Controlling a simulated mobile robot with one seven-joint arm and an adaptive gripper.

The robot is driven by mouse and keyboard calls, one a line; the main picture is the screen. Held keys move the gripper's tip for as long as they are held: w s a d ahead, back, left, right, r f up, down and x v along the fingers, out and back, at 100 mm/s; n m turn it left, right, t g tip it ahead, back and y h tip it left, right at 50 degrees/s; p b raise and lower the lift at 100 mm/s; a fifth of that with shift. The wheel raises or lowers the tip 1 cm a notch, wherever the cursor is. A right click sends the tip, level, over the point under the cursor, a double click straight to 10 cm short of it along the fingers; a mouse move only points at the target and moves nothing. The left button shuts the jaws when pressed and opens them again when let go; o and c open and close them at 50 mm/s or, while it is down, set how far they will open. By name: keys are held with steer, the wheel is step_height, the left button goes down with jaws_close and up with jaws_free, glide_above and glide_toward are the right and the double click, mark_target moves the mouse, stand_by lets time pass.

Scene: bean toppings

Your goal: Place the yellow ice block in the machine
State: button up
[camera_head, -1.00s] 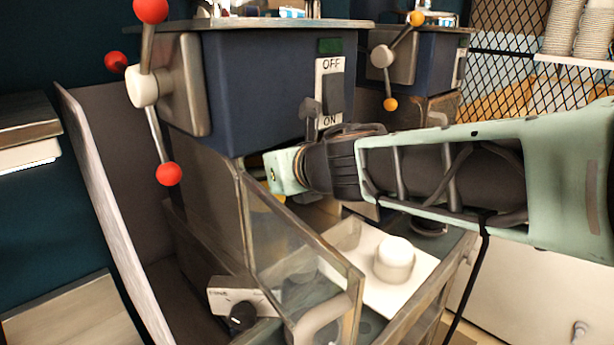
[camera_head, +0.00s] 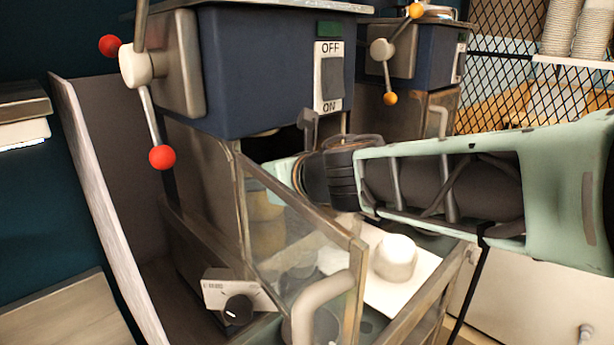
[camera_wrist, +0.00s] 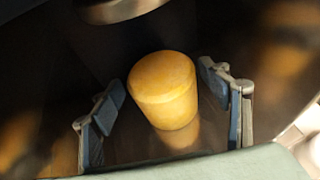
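The yellow ice block (camera_wrist: 163,90) stands on a dark, reflective surface in the wrist view. My gripper (camera_wrist: 160,80) is open, with one finger on either side of the block and a gap visible at the left finger. In the head view my gripper (camera_head: 283,172) reaches under the blue head of the ice machine (camera_head: 265,75), behind its clear angled panel (camera_head: 290,235). The fingertips are hidden there, and the block cannot be clearly made out. The machine has an OFF/ON switch (camera_head: 331,78) and a lever with red balls (camera_head: 162,157).
A white round block (camera_head: 396,257) sits on a white board (camera_head: 425,268) right of the panel. A second blue machine (camera_head: 425,55) stands behind. A control box with a black knob (camera_head: 238,308) is at the lower front. The panel and machine head leave little room around my gripper.

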steer(key=shift+s+d+r+p, duration=0.1)
steer(key=shift+r+p, duration=0.3)
steer(key=p+v, duration=0.5)
steer(key=v, duration=0.6)
steer(key=shift+s, duration=0.25)
steer(key=shift+d, duration=0.2)
